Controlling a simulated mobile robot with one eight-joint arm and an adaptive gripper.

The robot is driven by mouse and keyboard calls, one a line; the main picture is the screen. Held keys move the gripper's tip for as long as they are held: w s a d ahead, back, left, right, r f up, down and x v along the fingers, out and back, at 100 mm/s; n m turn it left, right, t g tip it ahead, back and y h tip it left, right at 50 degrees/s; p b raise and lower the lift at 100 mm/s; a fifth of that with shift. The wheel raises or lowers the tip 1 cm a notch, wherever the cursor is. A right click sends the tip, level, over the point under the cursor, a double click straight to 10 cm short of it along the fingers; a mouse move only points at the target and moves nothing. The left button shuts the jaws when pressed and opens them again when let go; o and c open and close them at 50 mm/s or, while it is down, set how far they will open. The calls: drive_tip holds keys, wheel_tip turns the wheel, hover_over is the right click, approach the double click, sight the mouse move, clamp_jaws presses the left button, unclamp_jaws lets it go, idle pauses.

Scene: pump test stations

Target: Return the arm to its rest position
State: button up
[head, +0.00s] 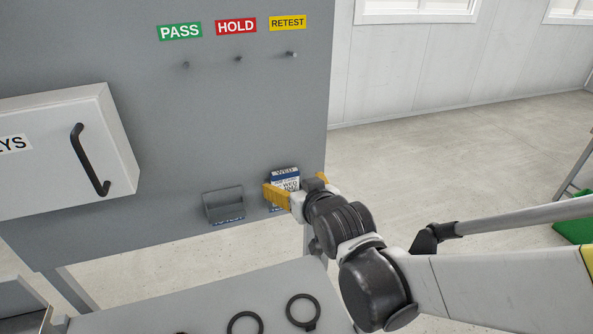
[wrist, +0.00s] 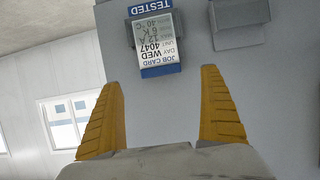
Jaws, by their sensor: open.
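My gripper (head: 296,189) is at the lower right of the grey panel in the head view, its yellow fingers spread to either side of a job card (head: 285,178). In the wrist view my gripper (wrist: 161,108) is open, with nothing between the fingertips. The job card (wrist: 156,47) is white with blue bands and reads "WED" and "4047". It sits in a grey holder (wrist: 152,12) labelled "TESTED", beyond the fingertips. My arm reaches in from the right in the head view and hides part of the holder.
An empty grey holder (head: 224,205) is left of the card. PASS (head: 180,31), HOLD (head: 236,26) and RETEST (head: 287,22) labels sit above bare pegs. A key cabinet (head: 65,150) juts out at left. Black rings (head: 303,310) lie on the bench (head: 200,306) below. Open floor lies right.

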drive_tip(key=s+d+f+m+g+h+b, duration=0.1)
drive_tip(key=s+d+f+g+h+b, duration=0.1)
drive_tip(key=s+d, duration=0.6)
drive_tip(key=s+d+f+m+g+h+b, duration=0.1)
drive_tip(key=s+d+f+g+b, duration=0.3)
drive_tip(key=s+d, duration=0.4)
drive_tip(key=s+f+m+b, duration=0.1)
drive_tip(key=s+f, duration=0.1)
drive_tip(key=s, duration=0.2)
drive_tip(key=shift+s+f+h, duration=0.15)
drive_tip(key=shift+f+h, duration=0.25)
drive_tip(key=shift+d, duration=0.1)
